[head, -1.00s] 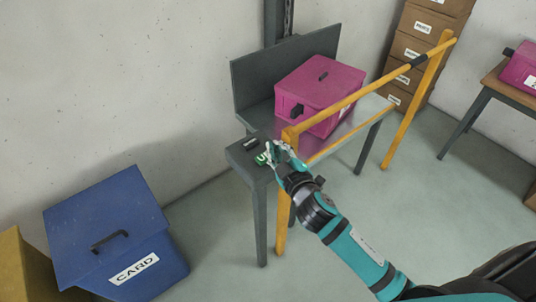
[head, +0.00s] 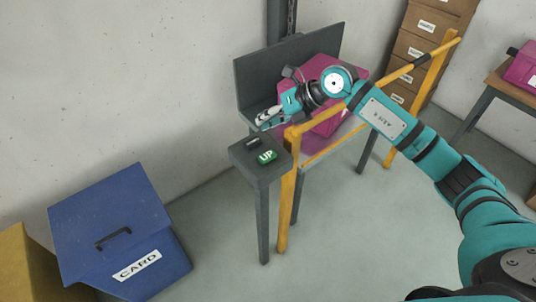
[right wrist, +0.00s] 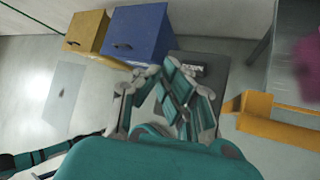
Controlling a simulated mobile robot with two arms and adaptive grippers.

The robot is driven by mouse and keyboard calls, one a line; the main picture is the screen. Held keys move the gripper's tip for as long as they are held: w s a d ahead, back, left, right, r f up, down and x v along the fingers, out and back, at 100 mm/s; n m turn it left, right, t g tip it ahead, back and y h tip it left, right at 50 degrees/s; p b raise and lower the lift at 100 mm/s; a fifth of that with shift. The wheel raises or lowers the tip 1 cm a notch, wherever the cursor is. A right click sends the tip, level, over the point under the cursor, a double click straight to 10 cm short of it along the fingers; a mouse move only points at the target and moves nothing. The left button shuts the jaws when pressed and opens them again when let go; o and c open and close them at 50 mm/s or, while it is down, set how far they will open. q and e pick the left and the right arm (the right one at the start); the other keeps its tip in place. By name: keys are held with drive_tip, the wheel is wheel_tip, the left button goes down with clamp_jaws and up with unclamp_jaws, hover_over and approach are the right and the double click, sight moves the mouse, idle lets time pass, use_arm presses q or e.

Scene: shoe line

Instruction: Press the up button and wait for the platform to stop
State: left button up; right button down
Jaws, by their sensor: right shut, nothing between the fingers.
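The green UP button (head: 267,156) is on top of a small dark grey panel (head: 244,158), fully visible in the head view. A dark control (head: 252,142) sits behind it. The platform (head: 314,153) is a grey tabletop carrying a pink lidded box (head: 322,122). My right gripper (head: 264,118) is shut and empty. It appears above the far edge of the panel, apart from the button. In the right wrist view its fingers (right wrist: 168,98) cover part of the panel (right wrist: 216,72), and the green button cannot be seen. My left gripper is not in view.
A yellow rail (head: 385,80) runs along the near side of the platform, under my right arm. A blue CARD bin (head: 100,235) and a yellow bin (head: 22,268) stand at lower left. Brown drawers (head: 425,45) stand behind. The floor between bin and panel is clear.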

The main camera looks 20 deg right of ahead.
sight(268, 153)
drive_tip(key=shift+d, duration=0.4)
drive_tip(key=shift+f, duration=0.15)
drive_tip(key=shift+f+b, duration=2.95)
drive_tip(key=shift+f, duration=1.4)
drive_tip(key=shift+f+b, duration=0.3)
drive_tip(key=shift+f, duration=0.1)
